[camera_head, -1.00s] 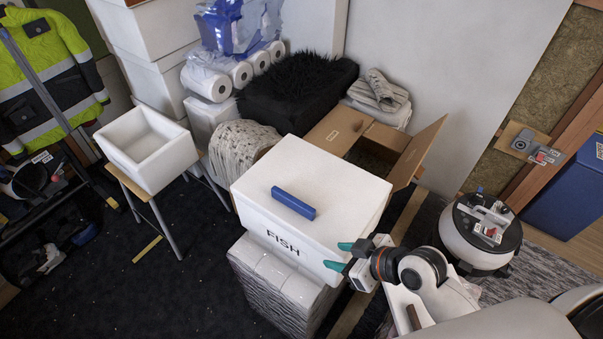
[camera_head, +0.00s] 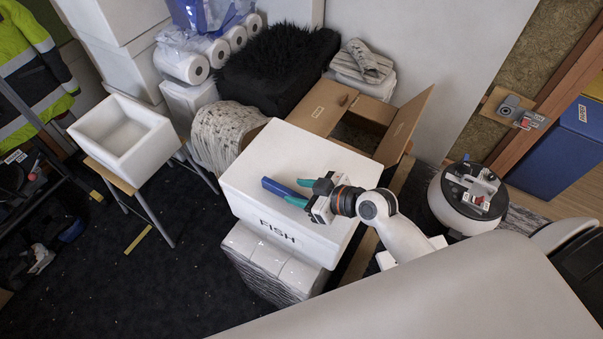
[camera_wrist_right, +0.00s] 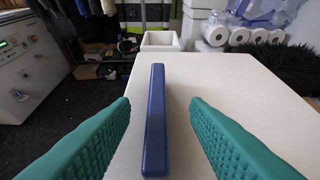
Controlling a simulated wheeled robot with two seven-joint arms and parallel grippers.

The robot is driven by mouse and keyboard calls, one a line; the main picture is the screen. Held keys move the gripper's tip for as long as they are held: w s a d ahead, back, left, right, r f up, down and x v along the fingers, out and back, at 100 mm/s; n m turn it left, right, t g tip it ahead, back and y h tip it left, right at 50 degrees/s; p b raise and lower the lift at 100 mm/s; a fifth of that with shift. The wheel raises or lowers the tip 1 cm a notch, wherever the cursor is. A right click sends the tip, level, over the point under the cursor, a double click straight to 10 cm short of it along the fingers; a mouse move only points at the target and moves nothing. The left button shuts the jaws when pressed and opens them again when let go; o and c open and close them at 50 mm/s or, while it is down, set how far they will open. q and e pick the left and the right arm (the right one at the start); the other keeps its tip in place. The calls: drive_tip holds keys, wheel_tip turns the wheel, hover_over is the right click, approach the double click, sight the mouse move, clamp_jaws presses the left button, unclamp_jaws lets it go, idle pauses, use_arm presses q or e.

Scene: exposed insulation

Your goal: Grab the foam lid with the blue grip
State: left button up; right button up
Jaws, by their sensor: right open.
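The white foam lid (camera_head: 255,165) sits on top of the box marked FISH. Its blue grip (camera_head: 284,187) is a bar on the lid's upper face. My right gripper (camera_head: 301,191) is open with green fingers, at the right end of the grip. In the right wrist view the blue grip (camera_wrist_right: 155,118) runs lengthwise between the two open fingers (camera_wrist_right: 160,112), apart from both, with the white lid (camera_wrist_right: 225,85) beneath. My left gripper is not in view.
An open white foam box (camera_head: 122,140) stands on a trestle at the left. An open cardboard box (camera_head: 325,108) is behind the lid. A round white machine (camera_head: 450,200) stands at the right.

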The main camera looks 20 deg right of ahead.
sight(287, 190)
drive_tip(key=shift+w+a+f, duration=0.1)
drive_tip(key=shift+w+a, duration=0.15)
drive_tip(key=p+x, duration=0.1)
drive_tip(key=x, duration=0.3)
drive_tip(key=shift+a+p, duration=0.15)
drive_tip(key=shift+p, duration=0.15)
drive_tip(key=shift+w+a+f, duration=0.1)
drive_tip(key=shift+w+f, duration=0.05)
drive_tip(key=shift+c, duration=1.3)
clamp_jaws()
